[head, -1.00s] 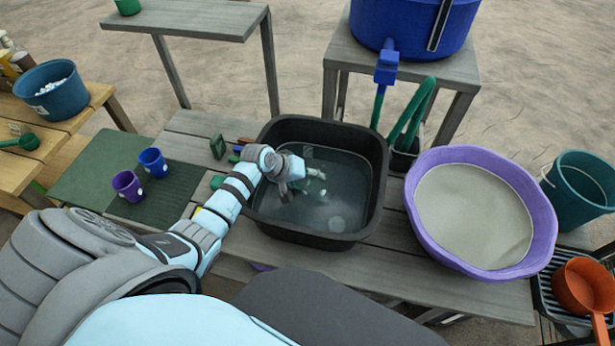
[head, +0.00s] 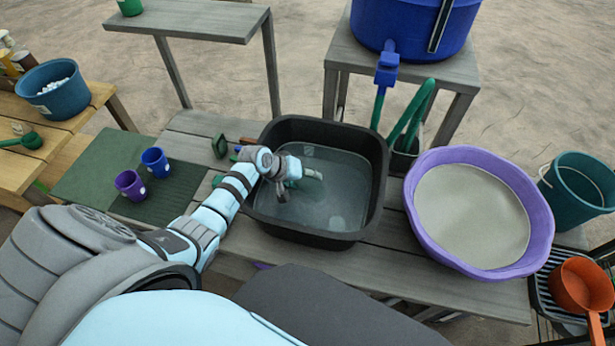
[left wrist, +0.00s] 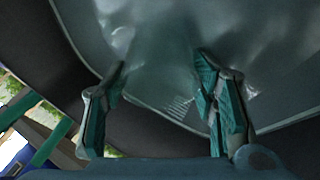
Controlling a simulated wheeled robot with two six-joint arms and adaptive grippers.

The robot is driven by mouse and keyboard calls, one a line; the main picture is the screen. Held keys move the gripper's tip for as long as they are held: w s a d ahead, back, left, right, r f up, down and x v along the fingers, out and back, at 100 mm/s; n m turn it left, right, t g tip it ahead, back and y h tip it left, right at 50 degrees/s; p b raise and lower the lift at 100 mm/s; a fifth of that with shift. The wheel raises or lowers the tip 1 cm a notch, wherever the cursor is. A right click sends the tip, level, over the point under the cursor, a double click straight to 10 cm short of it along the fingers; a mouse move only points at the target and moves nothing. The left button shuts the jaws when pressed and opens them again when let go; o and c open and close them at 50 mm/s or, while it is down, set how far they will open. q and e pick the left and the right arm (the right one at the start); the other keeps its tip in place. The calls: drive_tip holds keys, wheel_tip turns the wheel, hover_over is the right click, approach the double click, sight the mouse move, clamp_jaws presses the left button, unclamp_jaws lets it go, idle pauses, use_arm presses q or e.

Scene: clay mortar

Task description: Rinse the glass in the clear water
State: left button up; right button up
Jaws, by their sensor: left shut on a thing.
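A black basin (head: 370,205) of clear water (head: 335,195) stands on the grey bench. My left gripper (head: 303,184) reaches into it from the left, low at the water. In the left wrist view, the two teal-padded fingers (left wrist: 160,90) stand apart with a faint see-through thing between them, most likely the glass (left wrist: 160,65). Its outline is hard to tell from the water, and its depth in the water is unclear. My left gripper is shut on it. My right gripper is not in view.
Right of the basin is a purple tub (head: 548,225) of cloudy liquid. Purple (head: 130,185) and blue (head: 155,162) cups stand on a green mat (head: 85,180) at left. A blue barrel (head: 410,25) with a tap and green hose stands behind.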

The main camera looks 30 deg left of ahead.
use_arm(q)
drive_tip(key=shift+w+d, duration=0.3)
drive_tip(key=shift+d, duration=0.25)
drive_tip(key=shift+w+d, duration=0.25)
drive_tip(key=shift+d, duration=0.3)
drive_tip(key=shift+s+a+p, duration=0.15)
drive_tip(key=shift+s+a, duration=0.15)
drive_tip(key=shift+a, duration=0.3)
drive_tip(key=shift+s+a+p, duration=0.15)
drive_tip(key=shift+s+a, duration=0.15)
drive_tip(key=shift+a, duration=0.3)
drive_tip(key=shift+w+d, duration=0.25)
drive_tip(key=shift+d, duration=0.2)
drive_tip(key=shift+w+d+r, duration=0.1)
drive_tip(key=shift+d, duration=0.1)
wheel_tip(320, 180, up, 20)
drive_tip(key=p, duration=0.5)
